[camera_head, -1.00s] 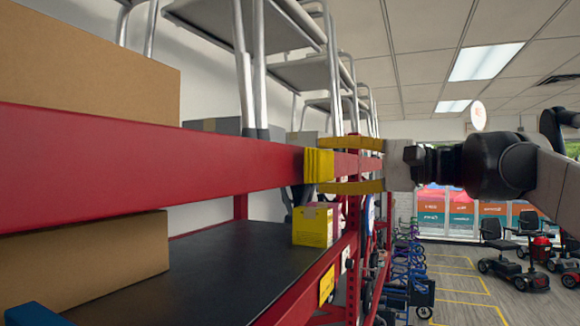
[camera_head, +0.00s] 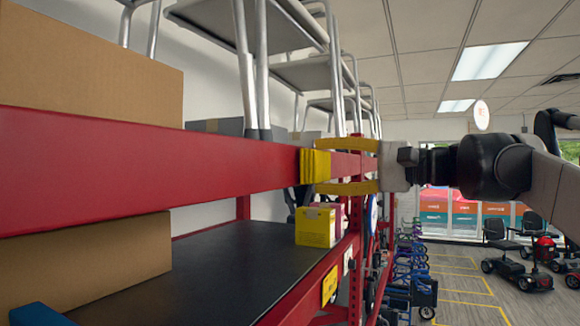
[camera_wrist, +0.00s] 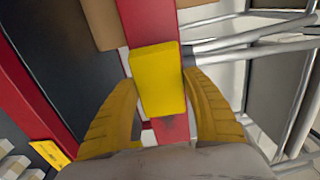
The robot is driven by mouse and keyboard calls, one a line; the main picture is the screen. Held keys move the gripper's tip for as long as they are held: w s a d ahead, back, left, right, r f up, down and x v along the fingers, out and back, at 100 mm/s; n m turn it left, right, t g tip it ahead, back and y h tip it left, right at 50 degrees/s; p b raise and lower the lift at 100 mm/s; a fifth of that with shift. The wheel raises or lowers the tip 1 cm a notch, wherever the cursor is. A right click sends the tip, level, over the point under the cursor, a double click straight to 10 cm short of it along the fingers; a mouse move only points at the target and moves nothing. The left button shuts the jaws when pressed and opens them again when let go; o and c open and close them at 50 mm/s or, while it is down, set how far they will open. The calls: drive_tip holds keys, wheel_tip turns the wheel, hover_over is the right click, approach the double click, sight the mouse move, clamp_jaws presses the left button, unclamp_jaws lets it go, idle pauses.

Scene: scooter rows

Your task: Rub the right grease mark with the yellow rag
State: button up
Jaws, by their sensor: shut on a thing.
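The yellow rag (camera_head: 315,167) is a folded block between the fingers of my gripper (camera_head: 320,165). It lies at the face of the red shelf beam (camera_head: 150,160). In the wrist view the rag (camera_wrist: 158,80) covers part of the beam, with a yellow finger on each side; my gripper (camera_wrist: 160,84) is shut on it. No other mark is clear; the rag may hide part of the beam's surface.
Cardboard boxes (camera_head: 90,65) stand above and below the beam at left. A small yellow box (camera_head: 315,227) sits on the dark lower shelf. Metal-framed items (camera_head: 300,72) stand on the upper level. Scooters (camera_head: 520,268) are on the floor at right, beyond open floor.

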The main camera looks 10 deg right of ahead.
sight(330, 166)
drive_tip(key=shift+w+a, duration=0.25)
drive_tip(key=shift+a, duration=0.1)
drive_tip(key=shift+w+d+p, duration=0.75)
drive_tip(key=shift+w+d, duration=0.55)
drive_tip(key=shift+w, duration=0.3)
drive_tip(key=shift+w+d+p, duration=0.4)
drive_tip(key=shift+w+d, duration=0.15)
drive_tip(key=shift+w, duration=0.3)
drive_tip(key=shift+w+d+p, duration=0.35)
drive_tip(key=shift+w+d, duration=0.15)
drive_tip(key=shift+w, duration=0.35)
drive_tip(key=w+d+p, duration=0.2)
drive_tip(key=w, duration=0.1)
drive_tip(key=shift+w+d, duration=0.1)
drive_tip(key=shift+w, duration=0.05)
